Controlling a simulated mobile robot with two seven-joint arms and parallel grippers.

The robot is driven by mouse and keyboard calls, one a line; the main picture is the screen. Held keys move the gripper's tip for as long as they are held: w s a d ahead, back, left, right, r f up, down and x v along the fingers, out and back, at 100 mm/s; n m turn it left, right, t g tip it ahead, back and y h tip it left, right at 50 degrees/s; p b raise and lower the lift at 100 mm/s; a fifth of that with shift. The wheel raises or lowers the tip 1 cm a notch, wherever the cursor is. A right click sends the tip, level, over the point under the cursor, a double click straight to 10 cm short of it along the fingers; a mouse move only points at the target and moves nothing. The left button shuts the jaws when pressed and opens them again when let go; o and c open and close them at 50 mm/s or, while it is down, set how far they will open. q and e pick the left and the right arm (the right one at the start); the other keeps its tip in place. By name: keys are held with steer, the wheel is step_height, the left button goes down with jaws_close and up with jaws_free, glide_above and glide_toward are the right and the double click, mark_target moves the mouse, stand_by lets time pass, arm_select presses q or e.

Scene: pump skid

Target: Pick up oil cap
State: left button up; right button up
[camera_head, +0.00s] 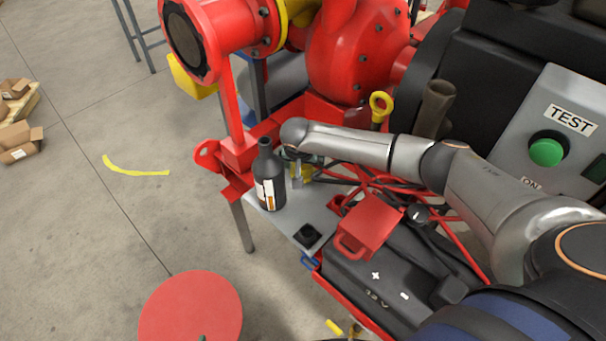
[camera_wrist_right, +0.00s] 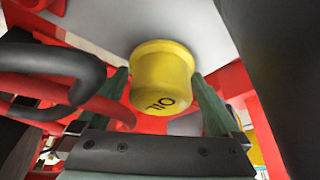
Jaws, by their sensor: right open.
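The yellow oil cap (camera_wrist_right: 163,75), marked OIL, is in the middle of the right wrist view, against a grey surface. My right gripper (camera_wrist_right: 160,88) is open, with one greenish finger on each side of the cap. I cannot tell whether the fingers touch it. In the head view my right gripper (camera_head: 298,168) is beside the dark bottle, partly hidden by its own wrist. A bit of yellow shows next to it, but I cannot tell there whether it is the cap. My left gripper is not in view.
A dark bottle (camera_head: 267,187) stands upright on the grey plate (camera_head: 321,215), just left of my right gripper. A red box (camera_head: 370,222) and red cables lie close by. In the wrist view, dark and red hoses (camera_wrist_right: 50,75) run at left.

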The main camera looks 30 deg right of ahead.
steer(key=c, duration=0.4)
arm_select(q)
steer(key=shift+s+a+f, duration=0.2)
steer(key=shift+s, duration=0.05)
arm_select(e)
steer(key=c, duration=0.9)
steer(key=shift+r+p, duration=0.7)
steer(key=shift+p, duration=0.1)
step_height(320, 180, up, 4)
steer(key=p, duration=0.4)
step_height(320, 180, up, 5)
steer(key=p, duration=0.6)
steer(key=shift+r, duration=0.15)
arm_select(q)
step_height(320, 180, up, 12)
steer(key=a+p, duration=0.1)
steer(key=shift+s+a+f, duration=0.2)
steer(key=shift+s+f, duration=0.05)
arm_select(e)
steer(key=shift+r, duration=3.7)
